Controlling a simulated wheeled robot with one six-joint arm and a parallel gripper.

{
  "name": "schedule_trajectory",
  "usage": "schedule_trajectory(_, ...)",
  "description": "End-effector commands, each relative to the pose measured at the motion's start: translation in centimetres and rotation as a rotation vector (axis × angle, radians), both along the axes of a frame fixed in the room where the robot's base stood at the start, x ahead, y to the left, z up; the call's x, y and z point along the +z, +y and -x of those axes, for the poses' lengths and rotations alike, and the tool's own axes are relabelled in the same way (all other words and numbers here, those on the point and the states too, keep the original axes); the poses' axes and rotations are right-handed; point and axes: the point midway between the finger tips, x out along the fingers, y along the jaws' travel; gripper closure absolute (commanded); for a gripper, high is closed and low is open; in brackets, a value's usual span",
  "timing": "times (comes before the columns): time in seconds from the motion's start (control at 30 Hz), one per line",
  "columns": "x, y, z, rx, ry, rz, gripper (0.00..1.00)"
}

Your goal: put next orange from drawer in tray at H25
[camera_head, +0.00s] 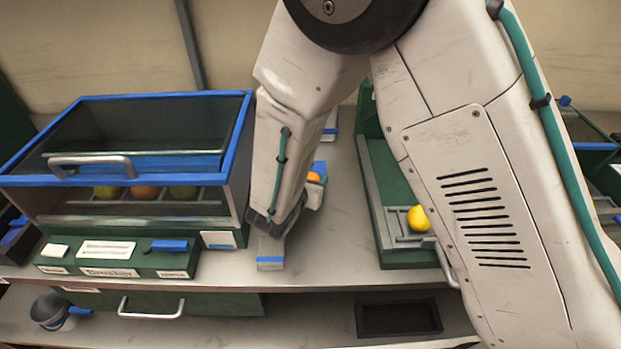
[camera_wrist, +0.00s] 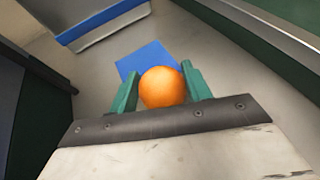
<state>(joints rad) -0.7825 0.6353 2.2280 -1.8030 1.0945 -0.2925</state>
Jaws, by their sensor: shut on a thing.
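My gripper (camera_wrist: 160,88) is shut on an orange (camera_wrist: 162,87), which sits between its two green fingers in the wrist view. In the head view the held orange (camera_head: 314,177) shows as a small patch beside my wrist, above the middle of the counter, and my arm hides most of the gripper. A blue patch (camera_wrist: 147,60) lies just beyond the orange in the wrist view. A green drawer front (camera_head: 225,304) with a metal handle is below the counter at left. A green tray-like unit (camera_head: 372,190) stands at right with a yellow fruit (camera_head: 418,218) in it. No H25 label is readable.
A blue-framed clear case (camera_head: 238,150) at left holds several fruits behind its front. A green control box (camera_head: 120,262) stands before it. A grey cup (camera_head: 50,310) and a dark bin (camera_head: 398,318) are on the lower shelf. Bare counter (camera_head: 335,250) lies between case and green unit.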

Motion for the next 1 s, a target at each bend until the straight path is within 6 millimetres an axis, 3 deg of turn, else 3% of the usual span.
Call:
schedule_trajectory(0.2, -0.2, 0.2, 0.0, 0.002, 0.000, 0.000, 0.75)
schedule_trajectory(0.23, -0.2, 0.2, 0.0, 0.002, 0.000, 0.000, 0.46)
schedule_trajectory(0.3, -0.2, 0.2, 0.0, 0.002, 0.000, -0.001, 0.29)
schedule_trajectory(0.67, 0.2, 0.3, 0.2, 0.003, 0.000, 0.000, 0.29)
schedule_trajectory(1.0, 2.6, 2.9, 5.7, 0.007, 0.000, -0.001, 0.29)
